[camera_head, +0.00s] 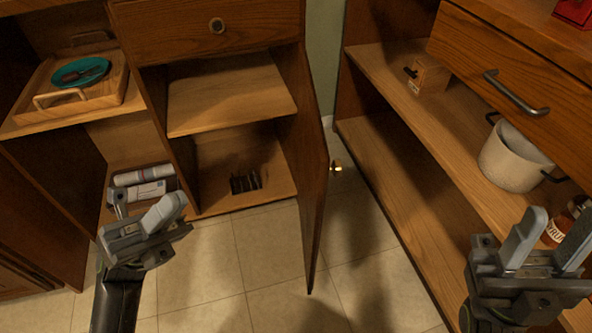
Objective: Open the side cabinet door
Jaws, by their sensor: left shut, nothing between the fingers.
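The wooden side cabinet door (311,190) stands swung out, seen nearly edge-on, and the cabinet's shelves (230,95) are exposed. Its small brass knob (337,165) is on the door's right face. My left gripper (168,212) is shut and empty, in front of the lower shelves and left of the door, apart from it. My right gripper (558,232) is open at the bottom right, in front of the right-hand cabinet, far from the door.
A right-hand cabinet holds a white pot (512,158), a small wooden box (428,77) and a drawer with a metal handle (516,93). A tray (100,103) with a teal bowl (80,71) sits upper left. Rolled items (145,176) lie below. Tiled floor (255,250) is clear.

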